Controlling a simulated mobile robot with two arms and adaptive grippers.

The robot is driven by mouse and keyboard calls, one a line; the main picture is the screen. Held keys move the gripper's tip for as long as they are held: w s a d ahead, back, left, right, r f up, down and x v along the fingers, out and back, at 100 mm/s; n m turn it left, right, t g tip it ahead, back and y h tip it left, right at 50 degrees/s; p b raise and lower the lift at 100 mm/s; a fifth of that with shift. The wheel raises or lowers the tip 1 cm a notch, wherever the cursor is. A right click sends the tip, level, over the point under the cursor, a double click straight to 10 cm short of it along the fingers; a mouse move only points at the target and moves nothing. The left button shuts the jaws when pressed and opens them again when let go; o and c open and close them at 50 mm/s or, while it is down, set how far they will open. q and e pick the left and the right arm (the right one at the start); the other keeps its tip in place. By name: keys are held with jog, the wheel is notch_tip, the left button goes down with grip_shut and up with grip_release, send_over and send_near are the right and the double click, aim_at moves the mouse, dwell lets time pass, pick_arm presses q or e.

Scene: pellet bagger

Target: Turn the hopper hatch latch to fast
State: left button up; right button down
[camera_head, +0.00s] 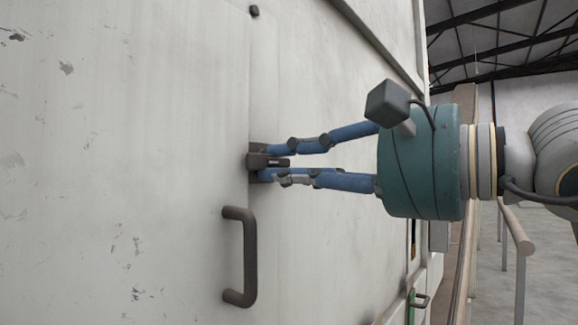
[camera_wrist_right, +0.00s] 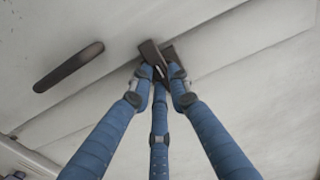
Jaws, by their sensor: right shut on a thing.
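The hopper hatch latch (camera_head: 255,161) is a small dark piece at the seam of the pale, scuffed hatch panel (camera_head: 130,170). In the wrist view the latch (camera_wrist_right: 150,52) shows just beyond my fingertips. My right gripper (camera_head: 270,163) comes in from the right with its blue fingers closed on the latch. In the wrist view its three fingers (camera_wrist_right: 160,76) meet at the latch, and they partly hide it. I cannot read any mark for the latch's setting. My left gripper is not in view.
A dark bar handle (camera_head: 248,257) stands out from the panel below the latch; it also shows in the wrist view (camera_wrist_right: 68,67). A small dark knob (camera_head: 254,11) sits above on the seam. A railing (camera_head: 517,235) and open floor lie at the right.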

jog(key=c, duration=1.6)
grip_release()
jog(key=shift+c, duration=0.2)
jog(key=v, duration=1.2)
jog(key=shift+a, duration=0.1)
